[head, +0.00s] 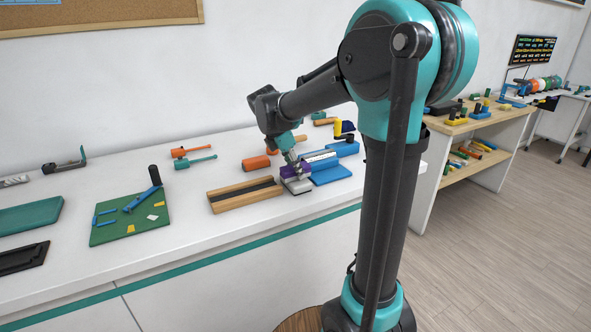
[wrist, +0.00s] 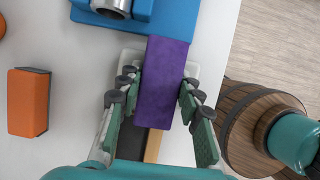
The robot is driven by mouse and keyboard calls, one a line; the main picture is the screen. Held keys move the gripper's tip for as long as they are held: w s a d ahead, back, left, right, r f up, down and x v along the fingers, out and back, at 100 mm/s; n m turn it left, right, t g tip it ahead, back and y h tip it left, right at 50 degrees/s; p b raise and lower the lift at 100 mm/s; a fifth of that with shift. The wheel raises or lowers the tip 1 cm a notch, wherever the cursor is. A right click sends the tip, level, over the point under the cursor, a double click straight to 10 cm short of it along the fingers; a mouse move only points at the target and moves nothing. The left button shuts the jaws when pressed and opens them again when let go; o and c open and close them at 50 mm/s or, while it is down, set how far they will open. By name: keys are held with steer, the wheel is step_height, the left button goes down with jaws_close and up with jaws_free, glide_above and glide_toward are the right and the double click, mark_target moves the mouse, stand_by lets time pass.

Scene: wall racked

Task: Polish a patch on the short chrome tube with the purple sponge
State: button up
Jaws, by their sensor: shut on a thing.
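The purple sponge (wrist: 162,85) is a long flat block between the two fingers of my gripper (wrist: 158,108), which is shut on it. Its far end reaches the edge of a blue fixture (wrist: 185,20). The chrome tube (wrist: 112,7) sits on this fixture, left of the sponge and apart from it; only its near end shows at the top edge in the wrist view. In the head view my gripper (head: 294,167) is low over the bench, and the sponge is small and partly hidden. A pale shallow tray (wrist: 128,58) lies under the sponge.
A wooden block with a dark groove (head: 246,195) lies left of the tray. An orange block (wrist: 28,103) lies on the white bench. Further left are a green board with blue pieces (head: 130,220) and orange and teal tools (head: 196,162). A barrel-like wooden stand (wrist: 240,120) is beyond the bench edge.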

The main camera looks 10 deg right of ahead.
steer(key=shift+r, duration=3.4)
steer(key=shift+w, duration=0.15)
